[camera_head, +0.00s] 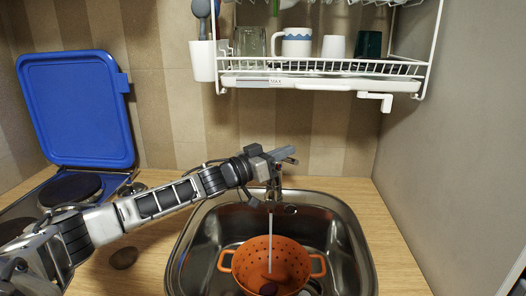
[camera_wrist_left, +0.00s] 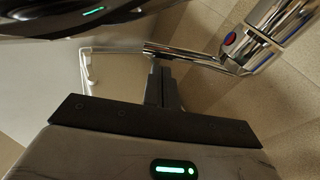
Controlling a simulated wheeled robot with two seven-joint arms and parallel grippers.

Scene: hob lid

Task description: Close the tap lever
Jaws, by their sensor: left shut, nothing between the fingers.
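The chrome tap (camera_head: 277,186) stands behind the sink, and a thin pale stream of water (camera_head: 270,240) falls from it into the colander. My left gripper (camera_head: 285,154) is shut and empty, at the top of the tap. It partly hides the tap lever (camera_head: 291,161). In the left wrist view the tap body (camera_wrist_left: 262,38) with a red and blue mark is at the upper right. Its lever (camera_wrist_left: 195,57) reaches left, close past the shut fingertips (camera_wrist_left: 158,72). I cannot tell whether they touch. My right gripper is not in view.
An orange colander (camera_head: 272,262) sits in the steel sink (camera_head: 203,236). A white dish rack (camera_head: 320,82) with cups hangs above the tap. A blue hob lid (camera_head: 75,108) stands raised at the left. A grey wall (camera_head: 455,140) bounds the right side.

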